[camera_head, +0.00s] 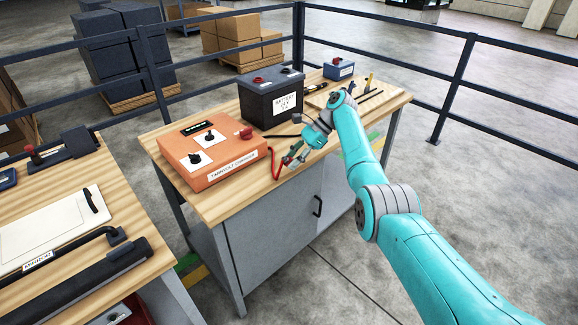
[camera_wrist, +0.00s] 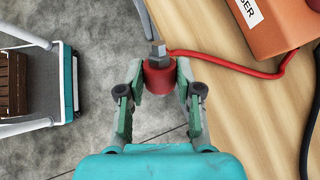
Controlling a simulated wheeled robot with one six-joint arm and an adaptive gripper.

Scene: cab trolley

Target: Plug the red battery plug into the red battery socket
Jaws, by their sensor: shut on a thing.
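My gripper (camera_head: 297,153) is at the front edge of the workbench, right of the orange box (camera_head: 215,163). In the wrist view my gripper (camera_wrist: 158,82) is shut on the red plug (camera_wrist: 158,76), with one finger on each side. The plug's grey metal tip (camera_wrist: 157,50) points away from my gripper. A red cable (camera_wrist: 230,67) runs from beside the plug towards the orange box; it also shows in the head view (camera_head: 275,172). A dark battery (camera_head: 271,97) behind the box has a red fitting (camera_head: 258,80) on top. Which red fitting is the battery socket is unclear.
The orange box carries black knobs and a red knob-like part (camera_head: 246,134). A small blue box (camera_head: 339,69) and a wooden board (camera_head: 322,98) with tools lie at the back right. Dark railings (camera_head: 440,100) stand behind the wooden workbench (camera_head: 160,143).

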